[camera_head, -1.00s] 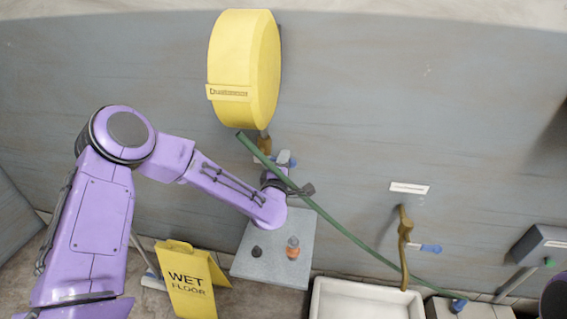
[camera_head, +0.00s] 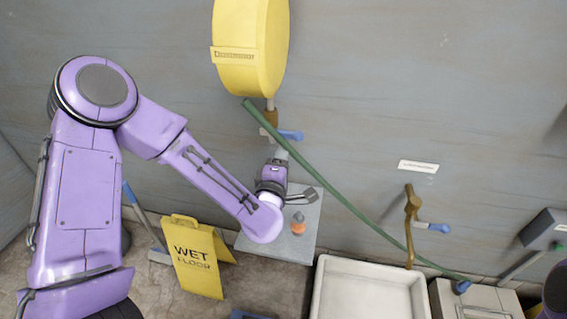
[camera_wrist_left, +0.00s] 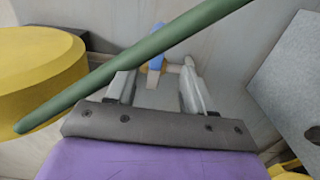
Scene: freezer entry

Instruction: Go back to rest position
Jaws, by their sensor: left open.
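My left arm, purple, comes in from the left in the head view. Its left gripper (camera_head: 281,154) is just below the blue-handled tap (camera_head: 290,135) under the yellow hose reel (camera_head: 250,50). In the left wrist view the gripper (camera_wrist_left: 160,72) has its two grey fingers apart with nothing held between them. The blue tap handle (camera_wrist_left: 157,42) shows beyond the fingertips. The green hose (camera_wrist_left: 150,48) crosses in front of the fingers there. My right gripper is not in view.
The green hose (camera_head: 345,205) runs down right from the reel past my gripper. A grey tabletop (camera_head: 262,243) with a small orange-and-grey item (camera_head: 298,224) lies below. A yellow wet-floor sign (camera_head: 195,262), white basin (camera_head: 368,290) and second tap (camera_head: 411,215) are nearby.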

